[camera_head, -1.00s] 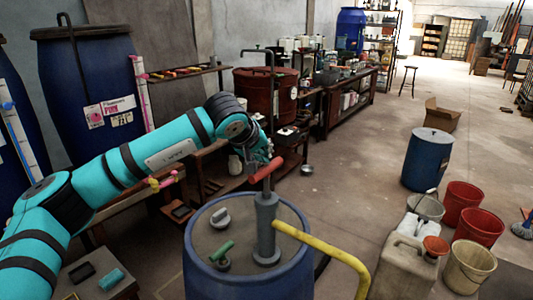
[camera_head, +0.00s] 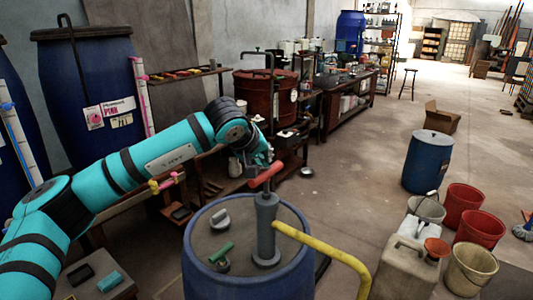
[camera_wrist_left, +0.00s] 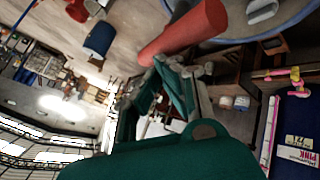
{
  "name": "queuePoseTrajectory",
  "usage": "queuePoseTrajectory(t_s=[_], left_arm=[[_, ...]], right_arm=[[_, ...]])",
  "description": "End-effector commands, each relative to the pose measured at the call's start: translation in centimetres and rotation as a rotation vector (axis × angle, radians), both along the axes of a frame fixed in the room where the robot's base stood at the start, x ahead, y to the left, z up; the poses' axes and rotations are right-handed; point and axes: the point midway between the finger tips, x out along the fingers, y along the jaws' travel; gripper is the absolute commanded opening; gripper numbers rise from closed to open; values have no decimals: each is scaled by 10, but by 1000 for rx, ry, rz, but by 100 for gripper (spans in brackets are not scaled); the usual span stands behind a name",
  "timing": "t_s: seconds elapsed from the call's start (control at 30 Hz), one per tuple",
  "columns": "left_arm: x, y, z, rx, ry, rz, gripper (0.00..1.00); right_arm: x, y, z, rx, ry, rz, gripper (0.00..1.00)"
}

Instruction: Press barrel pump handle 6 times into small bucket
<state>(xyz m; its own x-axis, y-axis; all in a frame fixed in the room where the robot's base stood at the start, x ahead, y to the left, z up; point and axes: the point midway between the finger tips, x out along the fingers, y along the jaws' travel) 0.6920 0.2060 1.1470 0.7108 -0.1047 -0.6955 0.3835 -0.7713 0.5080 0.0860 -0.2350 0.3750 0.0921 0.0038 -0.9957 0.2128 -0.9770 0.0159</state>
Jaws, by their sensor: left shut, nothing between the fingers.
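The barrel pump (camera_head: 266,235) stands upright on the lid of a blue barrel (camera_head: 208,284) at bottom centre. Its red T-shaped handle (camera_head: 266,177) sits a short way above the grey pump body, on a little visible rod. A yellow hose (camera_head: 335,256) runs from the pump to the right and down out of the picture. My left gripper (camera_head: 262,161) is shut and empty, right at the back of the handle, seemingly against it. In the left wrist view the red handle (camera_wrist_left: 187,30) lies just beyond the fingers (camera_wrist_left: 160,85). The hose's end and any bucket under it are hidden.
A beige canister (camera_head: 404,265), a small pale bucket (camera_head: 427,208), red buckets (camera_head: 463,205) and a cream bucket (camera_head: 470,268) stand at right. Another blue barrel (camera_head: 428,160) is behind them. A bench and large blue vats (camera_head: 88,95) line the left. The middle floor is clear.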

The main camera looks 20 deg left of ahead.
Motion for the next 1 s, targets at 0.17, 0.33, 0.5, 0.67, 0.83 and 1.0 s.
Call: queuePoseTrajectory(t_s=[0.17, 0.33, 0.5, 0.67, 0.83, 1.0], left_arm=[[-1, 0, -7, 2, 8, 0, 0], [-1, 0, -9, 3, 8, 0, 0], [-1, 0, -11, 3, 8, 0, 0], [-1, 0, -13, 3, 8, 0, 0], [-1, 0, -15, 3, 8, 0, 0], [-1, 0, -17, 3, 8, 0, 0]], right_arm=[[0, 0, -3, 0, 0, 0, 0], [0, 0, -4, 0, 0, 0, 0], [0, 0, -6, 0, 0, 0, 0], [0, 0, -7, 0, 0, 0, 0], [0, 0, -9, 0, 0, 0, 0], [0, 0, -11, 0, 0, 0, 0]])
